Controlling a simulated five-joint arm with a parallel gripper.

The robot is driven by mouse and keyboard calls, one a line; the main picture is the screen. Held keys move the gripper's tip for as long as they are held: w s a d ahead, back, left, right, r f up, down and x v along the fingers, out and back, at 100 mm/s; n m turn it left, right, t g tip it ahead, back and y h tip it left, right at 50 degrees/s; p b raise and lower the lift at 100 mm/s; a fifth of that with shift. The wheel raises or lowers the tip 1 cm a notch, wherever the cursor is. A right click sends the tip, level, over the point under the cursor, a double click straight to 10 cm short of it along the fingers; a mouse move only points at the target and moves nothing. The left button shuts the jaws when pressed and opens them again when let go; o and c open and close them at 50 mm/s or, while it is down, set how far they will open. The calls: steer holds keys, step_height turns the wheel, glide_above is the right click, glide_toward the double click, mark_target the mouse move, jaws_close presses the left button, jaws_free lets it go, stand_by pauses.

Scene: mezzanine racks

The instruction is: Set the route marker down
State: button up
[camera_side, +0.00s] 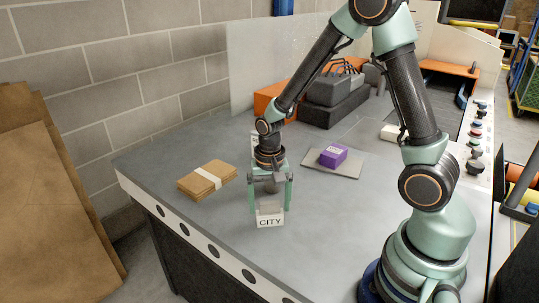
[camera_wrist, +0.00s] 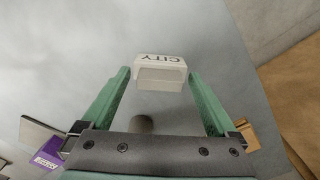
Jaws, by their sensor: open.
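The route marker (camera_side: 270,218) is a small white block lettered "CITY". It stands on the grey worktop (camera_side: 335,220) near the front edge, its lettering facing the side camera. My gripper (camera_side: 270,203) points down over it, with one green finger at each side. In the wrist view the marker (camera_wrist: 160,72) sits between the tips of my open gripper (camera_wrist: 159,75), with narrow gaps showing on both sides. Part of the marker is hidden by the gripper in the side view.
A banded stack of brown envelopes (camera_side: 207,180) lies to the left. A purple box (camera_side: 333,156) rests on a grey mat (camera_side: 350,170) to the right. Dark grey boxes (camera_side: 335,105) stand behind, against a pale panel. The front worktop is clear.

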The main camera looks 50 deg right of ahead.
mark_target(269, 203)
steer(key=s+a+r+n+t, duration=0.1)
steer(key=s+r+n+t, duration=0.1)
steer(key=r, duration=0.8)
steer(key=s+a+r+n+t, duration=0.1)
steer(key=s+r+n+t, duration=0.2)
steer(key=r+n, duration=0.4)
step_height(269, 203, up, 4)
steer(key=shift+s+f+t, duration=0.1)
steer(key=shift+s+t, duration=0.2)
steer(key=shift+s, duration=0.45)
